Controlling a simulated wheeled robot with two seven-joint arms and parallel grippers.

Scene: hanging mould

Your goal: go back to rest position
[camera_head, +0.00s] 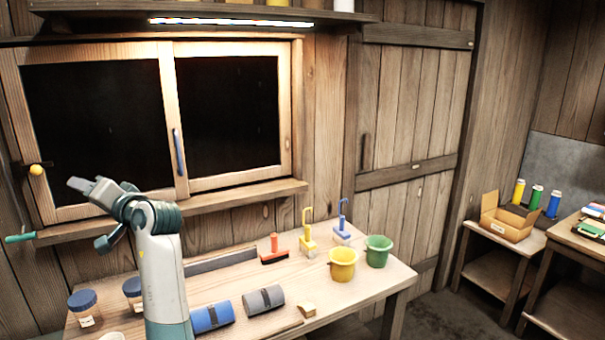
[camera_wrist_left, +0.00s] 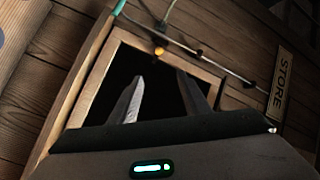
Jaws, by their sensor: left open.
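My left gripper (camera_head: 84,187) is raised in front of the left window pane in the head view, with its arm rising from the near side of the workbench (camera_head: 375,290). It points to the left, and no object shows in it. In the left wrist view the two fingers of the left gripper (camera_wrist_left: 160,80) stand apart with nothing between them. Beyond them is the dark window (camera_wrist_left: 105,85) in its wooden frame. My right gripper is in neither view.
Jars, blue and grey rolls (camera_head: 264,300), hooked tools and a yellow bucket (camera_head: 343,264) and green bucket (camera_head: 378,251) stand on the bench. A yellow ball (camera_head: 36,170) and teal handle (camera_head: 20,238) are at the window's left. A STORE sign (camera_wrist_left: 284,85) hangs on the wall.

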